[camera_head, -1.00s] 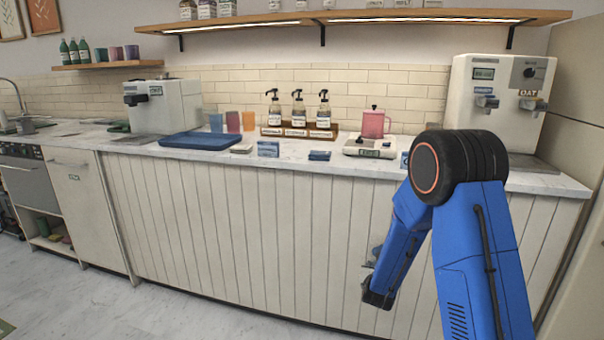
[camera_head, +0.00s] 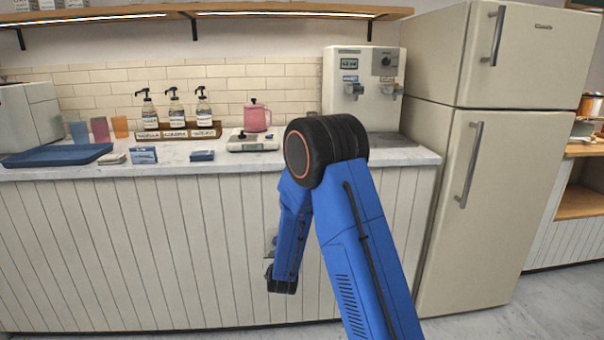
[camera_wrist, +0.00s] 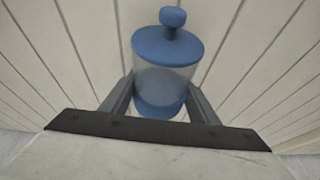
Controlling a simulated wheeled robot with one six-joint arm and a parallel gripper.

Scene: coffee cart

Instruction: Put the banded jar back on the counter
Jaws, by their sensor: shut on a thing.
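The jar (camera_wrist: 163,80) shows in the wrist view between the two fingers. It has a blue lid with a round knob, a clear body and a blue band or base at the bottom. My gripper (camera_wrist: 160,104) is shut on it. In the head view my gripper (camera_head: 272,252) hangs low in front of the counter's panelled face, and only a small part of the jar shows there, mostly hidden by my arm. The counter (camera_head: 105,172) has a pale marble top, well above the jar.
A fridge (camera_head: 500,160) stands at the right. Bare counter shows along the front edge.

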